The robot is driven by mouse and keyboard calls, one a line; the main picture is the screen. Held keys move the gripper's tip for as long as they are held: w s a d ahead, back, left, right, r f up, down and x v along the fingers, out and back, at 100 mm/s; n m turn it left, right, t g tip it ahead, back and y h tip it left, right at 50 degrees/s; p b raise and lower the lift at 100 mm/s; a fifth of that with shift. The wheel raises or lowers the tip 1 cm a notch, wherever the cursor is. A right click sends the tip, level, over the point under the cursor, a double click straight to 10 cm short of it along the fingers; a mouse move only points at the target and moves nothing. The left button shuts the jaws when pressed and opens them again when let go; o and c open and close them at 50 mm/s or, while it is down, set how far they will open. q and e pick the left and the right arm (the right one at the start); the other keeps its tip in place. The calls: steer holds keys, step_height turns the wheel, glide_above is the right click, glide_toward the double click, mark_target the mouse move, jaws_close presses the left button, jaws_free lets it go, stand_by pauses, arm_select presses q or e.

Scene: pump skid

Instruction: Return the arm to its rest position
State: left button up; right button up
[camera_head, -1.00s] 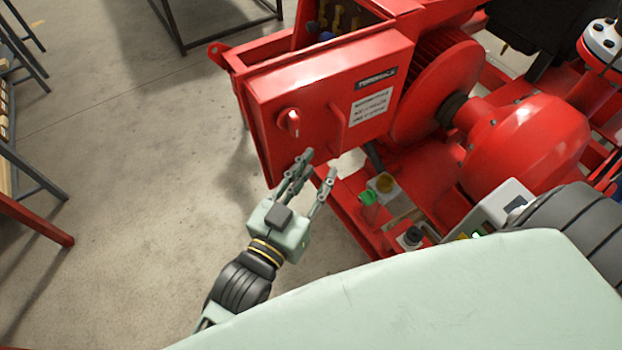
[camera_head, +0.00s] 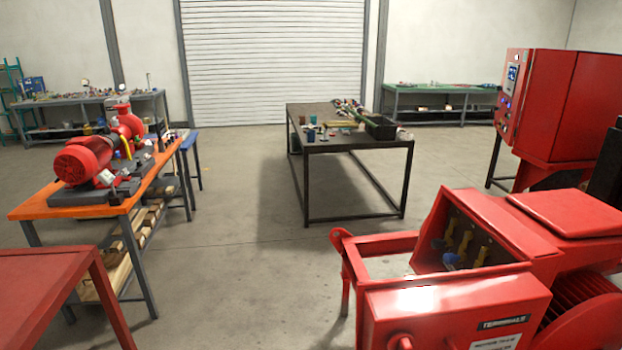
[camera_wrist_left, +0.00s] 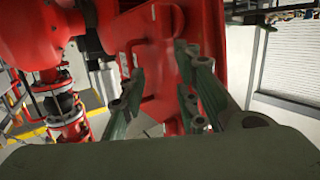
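My left gripper (camera_wrist_left: 158,98) shows only in the left wrist view, with its green-grey fingers apart and nothing between them. It is in front of a red panel with a handle (camera_wrist_left: 150,50), and I cannot tell the exact gap. In the head view neither of my arms shows. The red terminal box (camera_head: 455,312) of the pump skid is at the bottom right, with an open compartment of coloured parts (camera_head: 465,240) behind it. My right gripper is in no view.
An orange-topped bench (camera_head: 60,208) with a red pump (camera_head: 85,160) stands at left. A dark table (camera_head: 355,142) with tools is at the centre back. A red cabinet (camera_head: 575,105) stands at right. The concrete floor (camera_head: 245,270) between is clear.

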arm_select(q)
steer(key=a+f+n+y, duration=0.3)
steer(key=a+f+y, duration=0.25)
steer(key=a, duration=0.55)
steer(key=s+a+f+n+g+y, duration=0.2)
steer(key=s+a+f+g+y, duration=0.3)
steer(key=a, duration=0.6)
steer(key=s+a+f+n+g+y, duration=0.1)
steer(key=s+a+f+n+g, duration=0.1)
steer(key=s+a, duration=0.65)
step_height(320, 180, down, 29)
steer(key=a+g+b, duration=0.1)
steer(key=a+b, duration=0.1)
steer(key=b, duration=0.1)
steer(key=s+a+f+g+b, duration=0.1)
steer(key=s+a+f+b, duration=0.1)
steer(key=s+f, duration=1.5)
steer(key=shift+s+a+f, duration=0.3)
steer(key=shift+a+f, duration=0.3)
steer(key=shift+f, duration=0.35)
steer(key=shift+y, duration=0.25)
